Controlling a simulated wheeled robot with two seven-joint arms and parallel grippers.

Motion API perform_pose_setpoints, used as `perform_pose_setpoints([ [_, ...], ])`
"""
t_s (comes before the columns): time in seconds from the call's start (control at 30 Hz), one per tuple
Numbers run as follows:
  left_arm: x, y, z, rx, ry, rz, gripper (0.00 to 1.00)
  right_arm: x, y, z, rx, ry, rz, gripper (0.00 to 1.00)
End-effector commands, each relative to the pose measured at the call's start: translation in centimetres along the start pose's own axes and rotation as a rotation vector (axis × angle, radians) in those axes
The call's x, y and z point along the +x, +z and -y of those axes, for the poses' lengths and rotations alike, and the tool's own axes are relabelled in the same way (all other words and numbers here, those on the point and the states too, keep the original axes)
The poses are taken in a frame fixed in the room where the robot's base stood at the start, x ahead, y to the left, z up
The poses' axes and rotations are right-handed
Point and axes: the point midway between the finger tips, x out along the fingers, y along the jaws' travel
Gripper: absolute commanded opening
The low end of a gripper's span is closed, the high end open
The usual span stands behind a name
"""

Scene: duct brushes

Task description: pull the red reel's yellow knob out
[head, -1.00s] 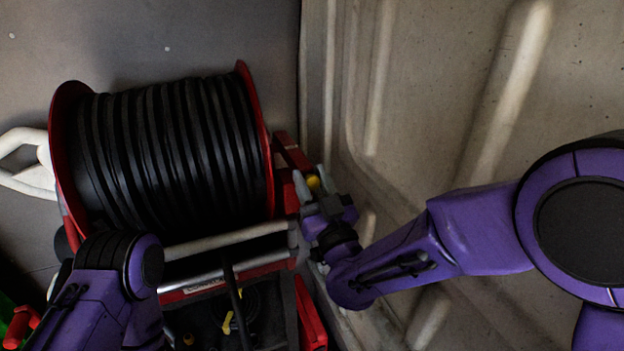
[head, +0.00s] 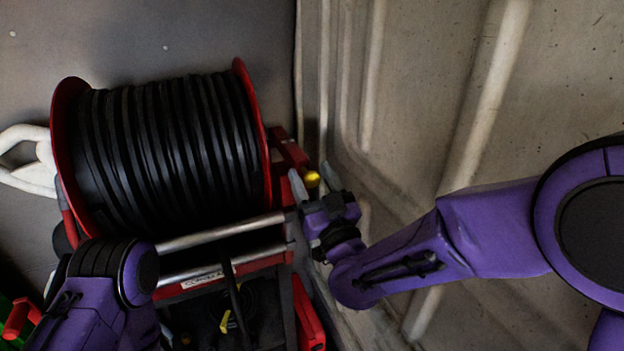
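The red reel (head: 66,105) stands at the left with black hose (head: 165,150) wound on its drum. Its small yellow knob (head: 312,179) sits at the right side of the reel's red frame. My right gripper (head: 314,181) reaches in from the right, with one grey finger on each side of the knob. The fingers are spread, with the knob showing between their tips; I see no clear grip on it. My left arm shows at the lower left, but its gripper is not in view.
A beige ribbed wall panel (head: 420,80) rises close to the right of the reel. A white loop (head: 35,165) lies left of the reel. Metal bars (head: 220,233) and a red-edged frame are below the drum. A red and green item (head: 20,318) is at the lower left.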

Motion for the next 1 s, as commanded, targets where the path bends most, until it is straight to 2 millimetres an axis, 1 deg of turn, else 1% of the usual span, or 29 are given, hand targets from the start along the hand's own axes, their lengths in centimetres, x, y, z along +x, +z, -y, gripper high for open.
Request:
perform_pose_setpoints([
  [0.1,0.1,0.1,0.0,0.0,0.0,0.0,0.43,-0.1,0.1,0.0,0.0,-0.001,0.001,0.58],
  [0.17,0.5,0.2,0.0,0.0,0.0,0.0,0.43,-0.6,0.2,0.0,0.0,-0.001,0.001,0.58],
  [0.27,1.7,0.7,-0.1,0.0,0.0,0.0,0.43,-2.5,0.6,0.1,-0.001,-0.002,0.001,0.58],
  [0.4,3.5,1.5,-0.3,0.0,0.0,0.0,0.43,-6.0,0.6,0.1,-0.001,-0.002,-0.001,0.58],
  [0.5,4.4,1.9,-0.4,0.0,0.0,0.0,0.43,-8.2,0.4,0.1,-0.002,-0.002,-0.002,0.58],
  [0.6,5.0,2.1,-0.4,0.0,0.0,0.0,0.43,-9.8,0.2,0.1,-0.001,-0.001,-0.002,0.58],
  [0.73,5.1,2.1,-0.5,0.0,0.0,0.0,0.43,-10.7,0.0,0.1,-0.001,-0.001,-0.001,0.58],
  [1.0,5.0,2.1,-0.5,0.0,0.0,0.0,0.43,-10.7,-0.1,0.1,0.0,-0.001,-0.001,0.58],
])
